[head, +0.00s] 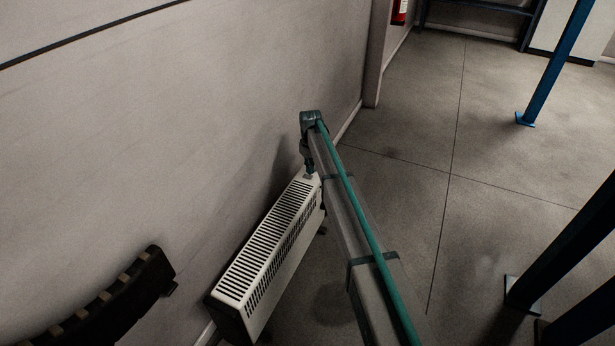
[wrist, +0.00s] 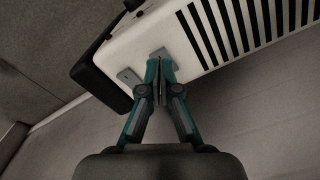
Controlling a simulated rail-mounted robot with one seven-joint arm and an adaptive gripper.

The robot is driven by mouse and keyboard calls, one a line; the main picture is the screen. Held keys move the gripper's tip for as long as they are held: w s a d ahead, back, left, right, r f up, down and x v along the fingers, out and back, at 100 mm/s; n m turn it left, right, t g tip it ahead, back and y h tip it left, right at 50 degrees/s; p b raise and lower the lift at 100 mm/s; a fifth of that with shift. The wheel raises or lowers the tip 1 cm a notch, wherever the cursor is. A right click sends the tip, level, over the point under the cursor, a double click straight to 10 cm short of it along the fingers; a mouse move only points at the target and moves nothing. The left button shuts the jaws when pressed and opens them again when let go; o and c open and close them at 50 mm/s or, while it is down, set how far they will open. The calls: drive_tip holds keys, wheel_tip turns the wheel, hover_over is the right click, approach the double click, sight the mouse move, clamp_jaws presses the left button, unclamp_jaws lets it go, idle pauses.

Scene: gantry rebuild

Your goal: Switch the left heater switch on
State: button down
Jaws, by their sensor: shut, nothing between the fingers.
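The heater (head: 268,235) is a white box with dark slots, standing along the wall. In the wrist view its white end (wrist: 150,32) fills the upper middle. A small grey switch plate (wrist: 129,77) lies left of my fingertips. A second grey switch plate (wrist: 159,52) is partly hidden behind the fingertips. I cannot tell the on or off position of either. My gripper (wrist: 159,66) is shut and empty, its tips at or just above the second plate. I cannot tell whether they touch. In the head view my gripper (head: 310,169) is over the heater's far end.
The heater's dark end panel (wrist: 88,75) borders the switches. A dark slatted object (head: 105,300) is at the lower left by the wall (head: 200,130). Blue posts (head: 550,70) stand on the right. The floor (head: 470,230) right of my arm is mostly clear.

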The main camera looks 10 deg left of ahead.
drive_tip(key=shift+f, duration=1.25)
idle(0.8)
drive_tip(key=shift+r, duration=0.15)
drive_tip(key=shift+r+p, duration=2.65)
drive_tip(key=shift+r, duration=0.7)
